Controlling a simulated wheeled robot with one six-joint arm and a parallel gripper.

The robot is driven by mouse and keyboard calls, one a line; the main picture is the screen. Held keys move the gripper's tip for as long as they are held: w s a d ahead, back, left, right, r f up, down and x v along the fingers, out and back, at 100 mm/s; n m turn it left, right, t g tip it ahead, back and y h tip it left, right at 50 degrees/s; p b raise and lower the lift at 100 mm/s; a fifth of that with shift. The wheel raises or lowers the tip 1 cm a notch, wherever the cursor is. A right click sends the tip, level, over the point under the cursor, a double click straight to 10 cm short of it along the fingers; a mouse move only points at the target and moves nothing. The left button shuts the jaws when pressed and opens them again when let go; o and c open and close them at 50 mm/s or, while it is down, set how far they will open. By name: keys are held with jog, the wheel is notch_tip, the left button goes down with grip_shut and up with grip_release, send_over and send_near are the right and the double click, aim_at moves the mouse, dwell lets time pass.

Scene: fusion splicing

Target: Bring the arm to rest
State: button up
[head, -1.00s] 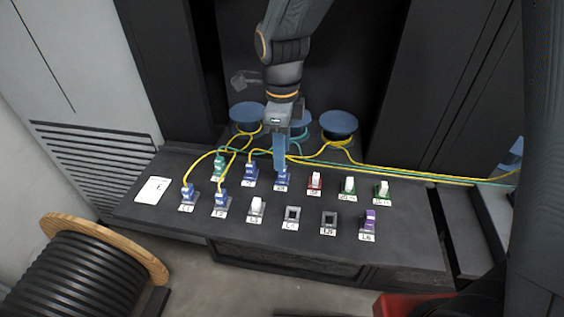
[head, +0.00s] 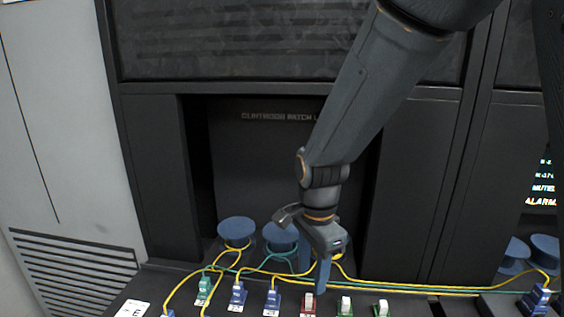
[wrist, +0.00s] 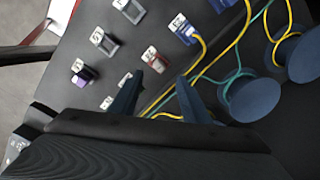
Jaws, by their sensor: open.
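My gripper (head: 318,281) hangs from the arm above the back row of the dark bench, near the red connector (head: 308,303).
Blue spools (head: 237,231) stand at the back of the bench. Yellow and green cables (head: 420,288) run right to another blue connector (head: 536,298). A green connector (head: 204,290) and blue connectors (head: 238,295) sit in the back row. Dark cabinets rise behind.

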jog(key=s+d+n, duration=0.2)
jog(key=d+n, duration=0.1)
jog(key=d, duration=0.1)
jog(key=s+d+f+n, duration=0.1)
jog(key=s+d+n, duration=0.1)
jog(key=d+n, duration=0.2)
jog(key=s+d+f+n, duration=0.1)
jog(key=s+d+n, duration=0.1)
jog(key=d+n, duration=0.2)
jog(key=shift+t+b, duration=0.35)
jog(key=shift+t, duration=0.05)
jog(key=shift+s+d+f+n, duration=0.1)
jog(key=shift+s+d+n, duration=0.4)
jog(key=shift+n, duration=0.4)
jog(key=shift+w, duration=0.1)
jog(key=shift+c, duration=0.5)
